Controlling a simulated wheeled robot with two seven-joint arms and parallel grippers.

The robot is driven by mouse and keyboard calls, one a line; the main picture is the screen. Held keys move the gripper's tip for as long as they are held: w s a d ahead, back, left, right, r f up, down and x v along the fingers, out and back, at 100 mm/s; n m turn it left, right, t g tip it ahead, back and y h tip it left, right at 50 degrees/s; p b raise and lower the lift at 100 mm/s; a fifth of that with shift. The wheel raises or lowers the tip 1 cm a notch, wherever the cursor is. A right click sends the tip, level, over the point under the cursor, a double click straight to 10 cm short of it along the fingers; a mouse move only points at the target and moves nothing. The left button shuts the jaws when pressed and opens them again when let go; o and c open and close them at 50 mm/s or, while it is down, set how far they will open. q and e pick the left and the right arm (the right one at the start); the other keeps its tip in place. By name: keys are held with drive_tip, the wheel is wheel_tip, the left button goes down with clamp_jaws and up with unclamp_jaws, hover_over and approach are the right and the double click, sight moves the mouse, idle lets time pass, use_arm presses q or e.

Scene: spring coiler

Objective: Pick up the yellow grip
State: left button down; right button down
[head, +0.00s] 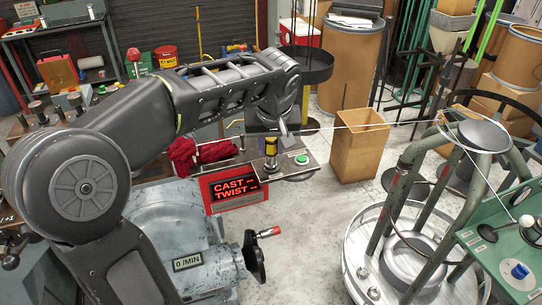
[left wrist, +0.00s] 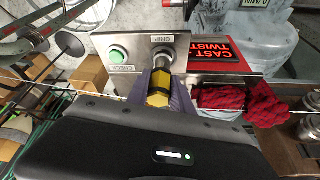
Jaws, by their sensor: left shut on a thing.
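The yellow grip (head: 270,148), a yellow and black handle, stands on a small metal panel (head: 293,168) in the middle of the head view. The grip also shows in the left wrist view (left wrist: 158,90), below the panel's "GRIP" label. My left gripper (left wrist: 160,86) has its purple fingers on either side of the grip and is shut on it. In the head view my left gripper (head: 267,137) is partly hidden by my own arm and wrist. The panel also bears a green button (head: 302,159) labelled "CHECK" in the wrist view. My right gripper is not in view.
A red-lit "CAST TWIST" display (head: 236,188) hangs beside the panel, with a red cloth (head: 203,154) behind it. A thin wire (head: 370,124) runs right to a green tubular stand (head: 478,190). A grey machine (head: 170,240) with a crank fills the lower left.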

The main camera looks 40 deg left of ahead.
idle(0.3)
use_arm(q)
wheel_tip(320, 180, up, 10)
drive_tip(key=shift+r, duration=0.1)
idle(0.4)
idle(0.6)
